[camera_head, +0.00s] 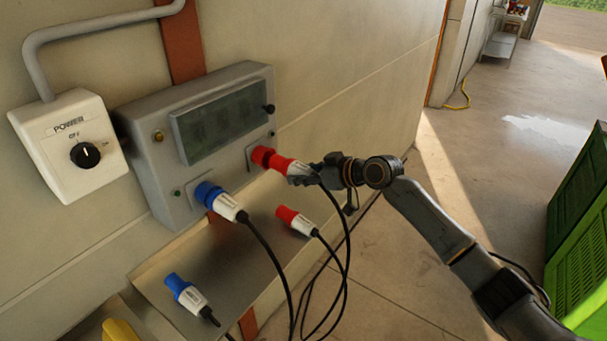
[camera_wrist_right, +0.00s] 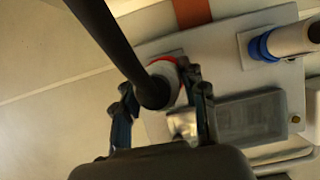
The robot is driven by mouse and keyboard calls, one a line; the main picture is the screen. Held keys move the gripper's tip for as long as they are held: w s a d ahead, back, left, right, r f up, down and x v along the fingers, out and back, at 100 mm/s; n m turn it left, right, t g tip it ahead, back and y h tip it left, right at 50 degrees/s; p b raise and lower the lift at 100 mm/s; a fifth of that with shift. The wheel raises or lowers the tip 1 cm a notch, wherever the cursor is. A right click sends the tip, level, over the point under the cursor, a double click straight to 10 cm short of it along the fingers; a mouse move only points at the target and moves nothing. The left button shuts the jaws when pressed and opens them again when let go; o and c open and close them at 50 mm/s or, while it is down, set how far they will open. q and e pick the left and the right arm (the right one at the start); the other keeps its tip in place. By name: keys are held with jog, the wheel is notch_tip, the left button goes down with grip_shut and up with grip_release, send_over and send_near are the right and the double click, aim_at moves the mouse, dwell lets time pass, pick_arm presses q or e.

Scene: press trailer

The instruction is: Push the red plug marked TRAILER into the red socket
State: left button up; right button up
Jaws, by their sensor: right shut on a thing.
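The red plug (camera_head: 284,167) has a red front and a white body with a black cable; its marking is too small to read. My right gripper (camera_head: 312,170) is shut on its white rear part. In the right wrist view the plug (camera_wrist_right: 166,70) sits between the fingers of my right gripper (camera_wrist_right: 162,95), with the cable passing close to the camera. The plug's red front is at the red socket (camera_head: 262,156) on the grey panel box, lined up with it. I cannot tell how deep it sits. My left gripper is out of view.
A blue plug (camera_head: 221,202) is in the blue socket beside it. A second red plug (camera_head: 297,220) and another blue plug (camera_head: 188,295) lie on the metal shelf (camera_head: 240,265). A power switch box (camera_head: 70,145) is at left. Cables hang below the panel. A green crate (camera_head: 580,220) stands at right.

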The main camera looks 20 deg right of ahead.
aim_at(285, 166)
jog(key=shift+w+a+b, duration=0.6)
jog(key=shift+w+a, duration=0.3)
jog(key=shift+w, duration=0.25)
jog(key=shift+w+a+b, duration=0.55)
jog(key=shift+w+a, duration=0.35)
jog(key=shift+w, duration=0.25)
dwell(0.4)
jog(key=o, duration=1.4)
jog(key=shift+c, duration=0.2)
